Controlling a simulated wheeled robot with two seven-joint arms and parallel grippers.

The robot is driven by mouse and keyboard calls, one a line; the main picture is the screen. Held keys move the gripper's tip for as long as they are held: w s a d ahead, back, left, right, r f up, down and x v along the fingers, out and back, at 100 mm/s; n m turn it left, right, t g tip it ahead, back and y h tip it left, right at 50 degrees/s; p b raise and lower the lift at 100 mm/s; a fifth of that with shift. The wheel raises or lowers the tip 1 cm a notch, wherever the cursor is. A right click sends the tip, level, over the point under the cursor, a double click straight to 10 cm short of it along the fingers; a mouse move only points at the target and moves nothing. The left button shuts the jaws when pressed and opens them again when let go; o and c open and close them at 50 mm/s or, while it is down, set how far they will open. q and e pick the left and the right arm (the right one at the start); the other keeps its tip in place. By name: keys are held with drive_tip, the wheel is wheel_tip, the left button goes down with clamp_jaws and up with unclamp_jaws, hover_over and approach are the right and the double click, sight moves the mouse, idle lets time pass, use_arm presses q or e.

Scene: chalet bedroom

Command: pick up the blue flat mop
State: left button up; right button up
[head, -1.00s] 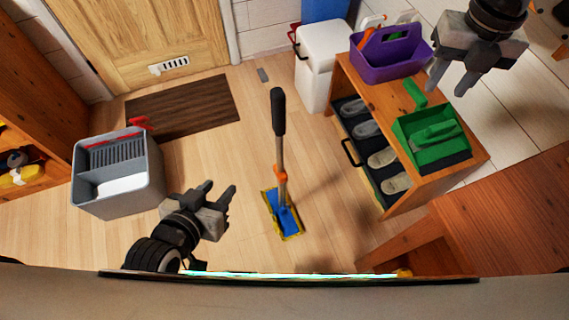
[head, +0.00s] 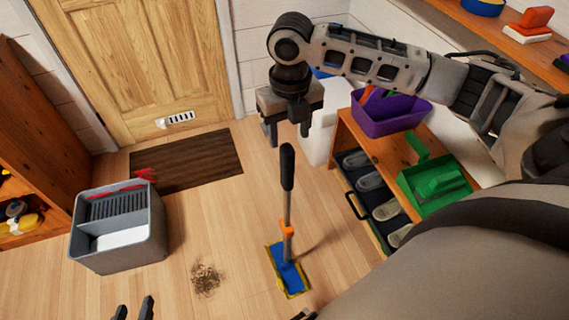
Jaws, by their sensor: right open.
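The blue flat mop (head: 289,278) stands upright on the wooden floor in the middle of the head view. It has a blue pad with a yellow rim, a grey pole with an orange joint, and a black handle (head: 287,167) on top. My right gripper (head: 287,138) shows just above the handle's top in the picture, fingers pointing down, open and empty. I cannot tell whether it touches the handle. My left gripper (head: 134,309) is at the bottom edge, with only its fingertips in view, apart from each other.
A grey mop bucket (head: 118,247) stands at left, near a brown doormat (head: 186,162). A pile of debris (head: 206,279) lies left of the mop. At right, a wooden shoe cabinet (head: 378,148) bears a purple caddy (head: 388,117) and a green dustpan set (head: 434,187). A white bin (head: 318,137) stands behind.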

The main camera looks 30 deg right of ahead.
sight(287, 158)
wheel_tip(287, 158, down, 9)
drive_tip(key=shift+w+a+r+b, duration=0.1)
drive_tip(key=shift+r+b, duration=0.05)
drive_tip(key=shift+b, duration=0.2)
drive_tip(key=shift+r, duration=0.1)
clamp_jaws()
